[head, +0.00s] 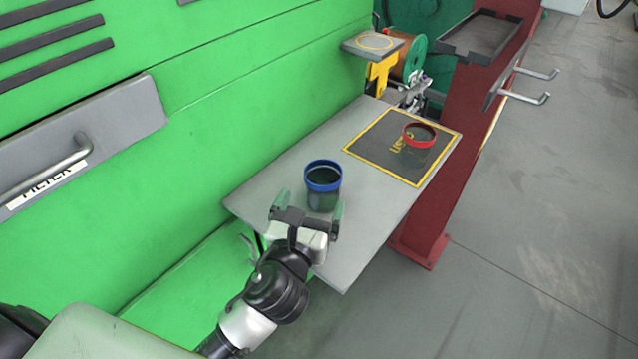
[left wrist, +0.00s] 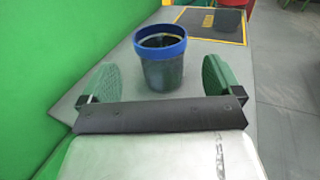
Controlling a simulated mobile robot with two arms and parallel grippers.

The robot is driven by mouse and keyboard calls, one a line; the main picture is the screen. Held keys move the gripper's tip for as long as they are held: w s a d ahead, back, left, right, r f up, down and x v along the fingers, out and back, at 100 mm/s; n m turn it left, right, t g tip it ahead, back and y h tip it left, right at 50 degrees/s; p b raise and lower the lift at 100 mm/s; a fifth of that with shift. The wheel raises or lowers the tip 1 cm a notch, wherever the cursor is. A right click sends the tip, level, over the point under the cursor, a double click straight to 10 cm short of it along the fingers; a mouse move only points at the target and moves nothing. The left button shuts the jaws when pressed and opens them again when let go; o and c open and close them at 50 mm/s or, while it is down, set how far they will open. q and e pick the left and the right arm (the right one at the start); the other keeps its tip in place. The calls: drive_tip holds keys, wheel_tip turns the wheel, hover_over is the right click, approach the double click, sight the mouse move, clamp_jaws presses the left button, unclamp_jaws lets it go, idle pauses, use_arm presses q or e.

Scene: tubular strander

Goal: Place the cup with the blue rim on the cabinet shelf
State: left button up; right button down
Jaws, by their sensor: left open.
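In the left wrist view the gripper (left wrist: 157,82) shows a gap between each finger and the cup. My right gripper is not in view.
A red-rimmed cup (head: 419,137) stands on a dark, yellow-edged mat (head: 374,155) at the shelf's far end. A green machine wall (head: 200,150) runs along the left. A red post (head: 450,150) with a dark tray (head: 483,35) and hooks stands right. Open floor lies beyond.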

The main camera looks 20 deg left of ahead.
use_arm(q)
drive_tip(key=shift+s, duration=1.95)
